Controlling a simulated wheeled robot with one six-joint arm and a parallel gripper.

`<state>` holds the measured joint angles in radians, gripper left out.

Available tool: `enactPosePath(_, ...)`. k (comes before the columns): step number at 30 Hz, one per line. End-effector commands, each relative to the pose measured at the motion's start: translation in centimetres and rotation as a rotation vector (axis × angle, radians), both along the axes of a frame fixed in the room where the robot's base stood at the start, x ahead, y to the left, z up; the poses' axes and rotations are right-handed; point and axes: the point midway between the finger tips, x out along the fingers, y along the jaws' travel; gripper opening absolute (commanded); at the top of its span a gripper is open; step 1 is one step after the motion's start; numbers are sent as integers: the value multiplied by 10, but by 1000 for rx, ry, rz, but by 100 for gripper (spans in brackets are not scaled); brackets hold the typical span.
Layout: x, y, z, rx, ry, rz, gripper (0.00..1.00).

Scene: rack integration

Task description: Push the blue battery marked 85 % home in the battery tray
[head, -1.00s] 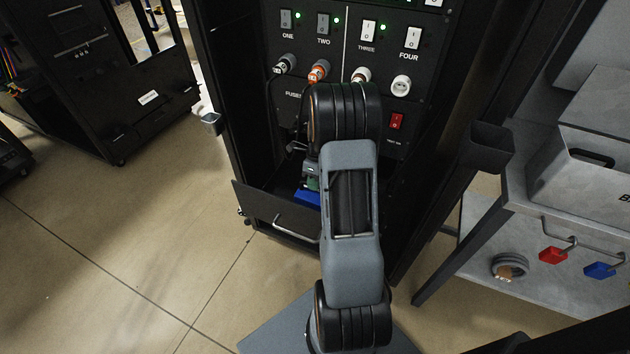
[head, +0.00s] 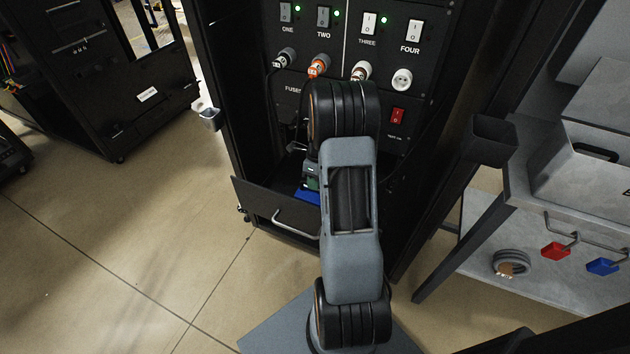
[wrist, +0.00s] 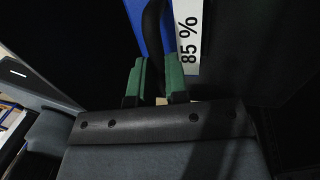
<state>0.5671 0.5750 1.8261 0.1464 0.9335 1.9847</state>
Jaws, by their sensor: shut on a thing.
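The blue battery (wrist: 138,20) shows at the top of the wrist view, with a white label (wrist: 188,40) reading 85 %. A black handle runs along it between the green fingertips of my gripper (wrist: 158,80), which is shut on the handle. In the head view a blue piece of the battery (head: 307,195) shows low in the rack, inside the open battery tray (head: 262,212), beside my arm. My arm hides most of the battery and gripper there. I cannot tell how deep the battery sits.
The rack panel (head: 345,60) above has labelled switches, plugs and a red switch (head: 398,115). Open floor (head: 130,240) lies at left.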

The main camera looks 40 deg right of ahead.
Motion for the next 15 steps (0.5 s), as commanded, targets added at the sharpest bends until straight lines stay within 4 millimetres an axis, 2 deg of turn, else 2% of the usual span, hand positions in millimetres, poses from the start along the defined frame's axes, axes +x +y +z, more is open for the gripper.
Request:
enactPosePath(1,1,-1,2,-2,-3,0,17)
enactPosePath(9,0,0,1,0,-1,0,43)
enactPosePath(15,-1,0,-2,2,3,0,44)
